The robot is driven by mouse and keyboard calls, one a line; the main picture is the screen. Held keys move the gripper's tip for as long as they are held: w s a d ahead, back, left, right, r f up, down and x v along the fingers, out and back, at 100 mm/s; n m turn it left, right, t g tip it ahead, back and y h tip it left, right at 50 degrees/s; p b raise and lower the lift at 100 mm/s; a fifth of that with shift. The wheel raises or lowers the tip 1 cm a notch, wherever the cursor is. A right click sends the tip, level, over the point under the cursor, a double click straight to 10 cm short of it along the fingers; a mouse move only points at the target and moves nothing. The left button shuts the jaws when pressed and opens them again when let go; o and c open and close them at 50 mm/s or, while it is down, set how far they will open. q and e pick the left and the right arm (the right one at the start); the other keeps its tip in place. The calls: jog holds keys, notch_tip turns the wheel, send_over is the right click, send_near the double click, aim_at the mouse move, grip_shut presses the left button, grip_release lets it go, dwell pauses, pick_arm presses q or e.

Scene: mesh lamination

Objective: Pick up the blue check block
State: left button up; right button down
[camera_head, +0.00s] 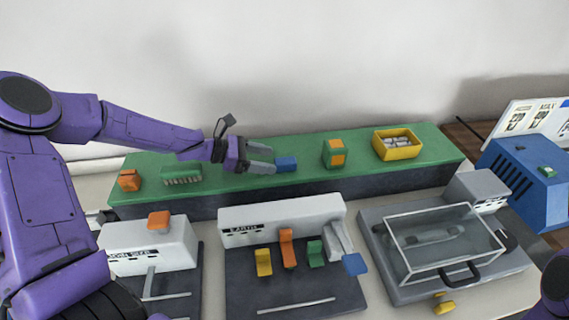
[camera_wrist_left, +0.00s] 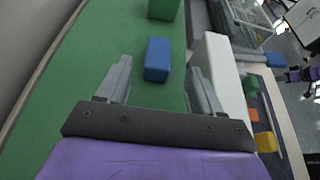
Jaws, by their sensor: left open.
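The blue check block (camera_head: 286,163) lies on the green-topped shelf (camera_head: 300,182) behind the machines. My left gripper (camera_head: 262,160) is just to its left, low over the shelf. In the left wrist view the blue block (camera_wrist_left: 157,59) sits ahead, between the lines of the two open fingers (camera_wrist_left: 160,85), closer to the left finger's tip. The gripper is open and holds nothing. My right gripper is not in view; only a bit of purple arm shows at the lower right of the head view.
On the shelf stand an orange-and-green block (camera_head: 334,153), a yellow bin (camera_head: 397,144) with pale pieces, a green comb-like piece (camera_head: 181,175) and an orange block (camera_head: 129,180). In front are white machines (camera_head: 283,219) and a clear-lidded unit (camera_head: 440,245). A blue box (camera_head: 526,180) stands right.

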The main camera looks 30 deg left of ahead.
aim_at(281, 161)
pick_arm(q)
jog(key=x, duration=0.3)
jog(key=shift+w+d+f, duration=0.1)
jog(key=shift+w+d, duration=0.15)
jog(key=shift+w, duration=0.1)
jog(key=shift+s, duration=0.1)
jog(key=c, duration=1.1)
